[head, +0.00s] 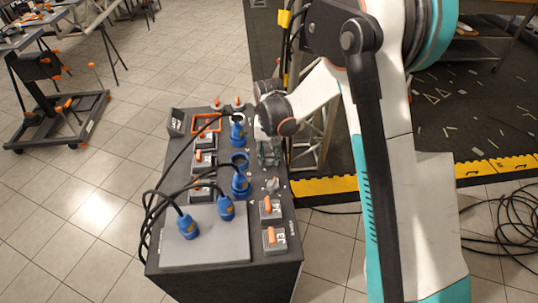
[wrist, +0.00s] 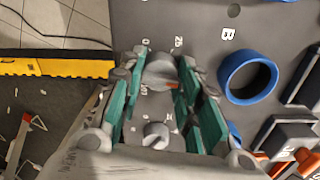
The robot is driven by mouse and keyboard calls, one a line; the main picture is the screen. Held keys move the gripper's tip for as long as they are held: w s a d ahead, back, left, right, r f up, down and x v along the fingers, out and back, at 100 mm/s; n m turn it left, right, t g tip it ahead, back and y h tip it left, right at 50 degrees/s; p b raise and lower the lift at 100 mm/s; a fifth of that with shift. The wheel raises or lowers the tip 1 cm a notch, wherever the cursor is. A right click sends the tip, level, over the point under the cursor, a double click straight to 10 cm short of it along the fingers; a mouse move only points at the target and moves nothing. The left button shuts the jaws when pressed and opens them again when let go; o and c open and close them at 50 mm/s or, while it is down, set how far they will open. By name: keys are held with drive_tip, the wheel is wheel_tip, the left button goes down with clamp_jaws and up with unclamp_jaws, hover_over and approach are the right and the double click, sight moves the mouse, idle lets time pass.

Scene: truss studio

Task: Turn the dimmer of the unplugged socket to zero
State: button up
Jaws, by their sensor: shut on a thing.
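An empty blue ring socket (head: 238,159), with no plug in it, sits mid-console. It shows in the wrist view (wrist: 248,77) beside a letter B. The dimmer beside it is a grey round knob (wrist: 160,70), with printed numbers including 0 and 25 around it. My gripper (wrist: 161,80) is shut on this knob, with one green finger on each side. In the head view my gripper (head: 269,152) is over the console's right side and hides the knob. The knob's exact setting is hard to read.
Another grey knob (wrist: 155,135) lies close by in the wrist view. Blue plugs stand in sockets on either side (head: 238,132) (head: 241,186). More blue plugs (head: 187,226) rest on a grey plate with black cables. Orange-levered switches (head: 270,209) line the near right edge.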

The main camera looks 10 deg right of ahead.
drive_tip(key=n, duration=0.6)
drive_tip(key=shift+n, duration=0.3)
drive_tip(key=n, duration=0.6)
drive_tip(key=shift+b, duration=0.3)
drive_tip(key=n, duration=0.6)
drive_tip(key=shift+n, duration=0.3)
drive_tip(key=n, duration=0.6)
drive_tip(key=shift+n, duration=0.4)
drive_tip(key=o, duration=1.1)
drive_tip(key=shift+r, duration=0.15)
